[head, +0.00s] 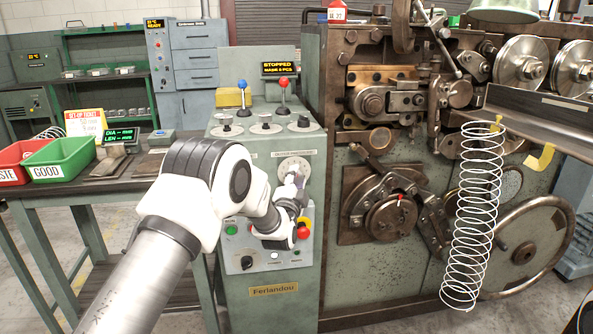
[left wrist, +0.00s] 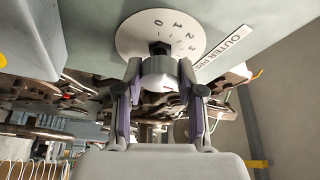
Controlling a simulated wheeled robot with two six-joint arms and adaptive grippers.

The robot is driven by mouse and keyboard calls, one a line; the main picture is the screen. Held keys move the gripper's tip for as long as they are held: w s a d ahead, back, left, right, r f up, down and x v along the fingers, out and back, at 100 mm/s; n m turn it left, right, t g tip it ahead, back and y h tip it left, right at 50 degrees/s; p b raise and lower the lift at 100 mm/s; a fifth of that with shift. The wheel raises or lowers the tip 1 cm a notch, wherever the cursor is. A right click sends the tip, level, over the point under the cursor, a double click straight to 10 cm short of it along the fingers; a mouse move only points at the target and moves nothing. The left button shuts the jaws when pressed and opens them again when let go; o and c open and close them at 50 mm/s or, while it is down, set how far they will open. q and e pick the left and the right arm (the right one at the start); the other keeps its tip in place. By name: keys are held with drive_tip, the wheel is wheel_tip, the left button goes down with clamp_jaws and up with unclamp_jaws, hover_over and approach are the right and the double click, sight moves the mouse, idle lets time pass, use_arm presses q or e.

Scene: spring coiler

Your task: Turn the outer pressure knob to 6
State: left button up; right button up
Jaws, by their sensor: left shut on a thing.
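The outer pressure knob (left wrist: 158,76) is a grey round knob in front of a white dial (left wrist: 137,36) in the left wrist view. The numbers 0, 1, 2 and 3 can be read on the dial; the rest are hidden or too small. A label reading "OUTER PRE" (left wrist: 222,53) lies beside it. In the head view the white dial (head: 293,165) is on the green control panel. My left gripper (left wrist: 160,72) is shut on the knob, one finger on each side; it also shows in the head view (head: 293,184). The knob's setting cannot be told. My right gripper is not in view.
A red button (head: 303,231) and a green button (head: 231,229) are on the panel close to my left wrist. Blue-topped (head: 242,84) and red-topped (head: 283,82) levers stand above. A coiled spring (head: 476,215) hangs at the right machine.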

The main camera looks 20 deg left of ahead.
use_arm(q)
drive_tip(key=m+p, duration=0.2)
drive_tip(key=m+g+p, duration=0.1)
drive_tip(key=m, duration=0.1)
drive_tip(key=m+g+h+p, duration=0.1)
drive_tip(key=m+p, duration=0.1)
drive_tip(key=shift+r+p, duration=0.25)
drive_tip(key=shift+p, duration=0.05)
drive_tip(key=shift+m+g+p, duration=0.5)
drive_tip(key=shift+m+p, duration=0.4)
drive_tip(key=shift+m, duration=0.1)
drive_tip(key=shift+f+m+g+p, duration=0.25)
drive_tip(key=shift+m+g+p, duration=0.05)
drive_tip(key=shift+m+p, duration=0.2)
drive_tip(key=o, duration=1.2)
drive_tip(key=shift+c, duration=0.2)
